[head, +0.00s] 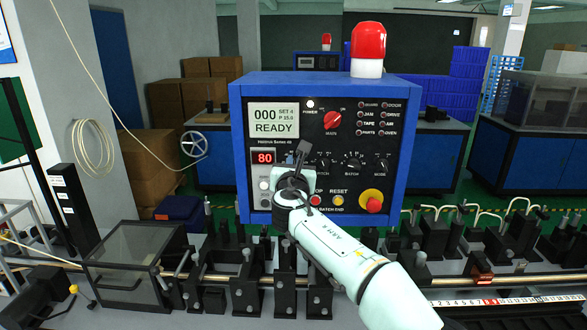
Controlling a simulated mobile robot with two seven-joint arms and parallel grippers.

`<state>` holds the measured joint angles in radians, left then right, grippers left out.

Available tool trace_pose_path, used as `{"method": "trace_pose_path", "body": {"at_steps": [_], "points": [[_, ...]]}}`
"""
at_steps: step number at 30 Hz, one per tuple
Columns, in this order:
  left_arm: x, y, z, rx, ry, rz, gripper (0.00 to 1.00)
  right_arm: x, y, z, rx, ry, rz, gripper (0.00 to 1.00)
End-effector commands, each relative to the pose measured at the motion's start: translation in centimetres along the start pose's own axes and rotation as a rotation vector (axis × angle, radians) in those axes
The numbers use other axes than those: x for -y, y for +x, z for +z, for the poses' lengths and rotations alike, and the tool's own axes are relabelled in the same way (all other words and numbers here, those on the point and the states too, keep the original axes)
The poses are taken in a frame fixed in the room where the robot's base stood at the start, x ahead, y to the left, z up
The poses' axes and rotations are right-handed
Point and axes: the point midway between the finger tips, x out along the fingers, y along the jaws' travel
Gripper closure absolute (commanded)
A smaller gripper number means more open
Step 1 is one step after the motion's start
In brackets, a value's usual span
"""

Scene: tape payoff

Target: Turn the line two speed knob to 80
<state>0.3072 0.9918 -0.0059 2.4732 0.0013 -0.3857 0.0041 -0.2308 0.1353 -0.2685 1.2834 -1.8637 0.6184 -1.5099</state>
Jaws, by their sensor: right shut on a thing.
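A blue-framed control panel (238,125) stands in front of me. Its white screen (274,120) reads 000 and READY, and a red display (264,157) below reads 80. My right arm comes in from the lower right. My right gripper (299,160) is at the panel just right of the red display, shut on a knob there. The gripper hides most of that knob, so I cannot read its pointer. No line number is legible on the panel. My left gripper is not in view.
A red mushroom button (372,200), a yellow reset button (338,200), a red main switch (332,120) and other black knobs (354,163) sit near my gripper. A red beacon (368,45) tops the panel. Black machine fixtures (245,285) line the rail below.

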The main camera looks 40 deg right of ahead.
Motion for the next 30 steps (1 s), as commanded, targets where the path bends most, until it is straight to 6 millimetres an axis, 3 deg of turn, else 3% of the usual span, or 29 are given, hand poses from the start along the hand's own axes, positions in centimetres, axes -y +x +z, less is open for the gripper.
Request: {"method": "trace_pose_path", "body": {"at_steps": [12, 26, 27, 28, 29, 30], "points": [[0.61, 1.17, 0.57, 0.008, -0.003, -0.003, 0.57, 0.36, 0.00, 0.14, 0.004, 0.172, -0.002, 1.00], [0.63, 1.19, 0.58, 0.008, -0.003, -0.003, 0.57, 0.36, 0.00, 0.24, 0.004, 0.187, -0.001, 1.00], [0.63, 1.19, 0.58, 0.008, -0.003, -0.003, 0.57, 0.36, 0.00, 0.24, 0.004, 0.186, -0.001, 0.78], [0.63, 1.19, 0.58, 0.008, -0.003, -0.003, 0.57, 0.35, -0.01, 0.23, 0.004, 0.186, -0.001, 0.68], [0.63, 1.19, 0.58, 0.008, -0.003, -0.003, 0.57, 0.35, 0.00, 0.22, 0.004, 0.186, -0.001, 0.62], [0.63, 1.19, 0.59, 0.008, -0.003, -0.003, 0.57, 0.33, 0.00, 0.19, 0.003, 0.186, -0.001, 0.62]]}}
